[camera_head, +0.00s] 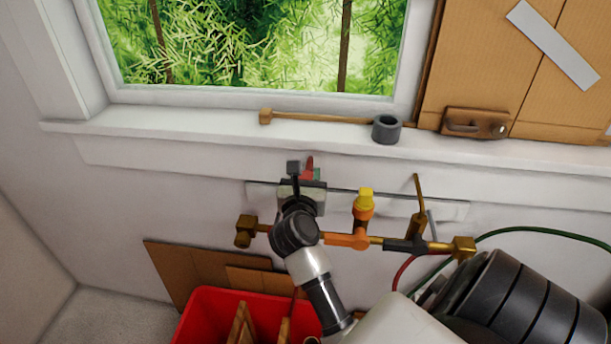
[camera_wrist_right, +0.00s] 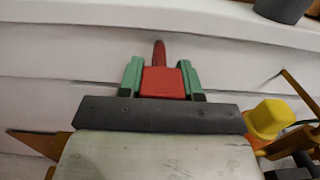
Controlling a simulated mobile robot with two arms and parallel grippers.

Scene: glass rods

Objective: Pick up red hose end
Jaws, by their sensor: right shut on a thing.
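The red hose end (camera_wrist_right: 163,82) is a small red block with a thin rounded red tip pointing up toward the sill. My right gripper (camera_wrist_right: 162,76) is shut on it, with one green finger on each side. In the head view, the red hose end (camera_head: 310,163) shows just past my right gripper (camera_head: 307,174), in front of the white wall below the window sill. The wrist and dark gripper body hide most of the fingers there. My left gripper is not in view.
A brass pipe (camera_head: 376,240) with a yellow-topped orange valve (camera_head: 364,203) runs along the wall beside my right wrist. A grey ring (camera_head: 386,129) and a wooden stick (camera_head: 318,117) lie on the sill. A red crate (camera_head: 200,318) stands below. A green hose (camera_head: 560,233) curves at right.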

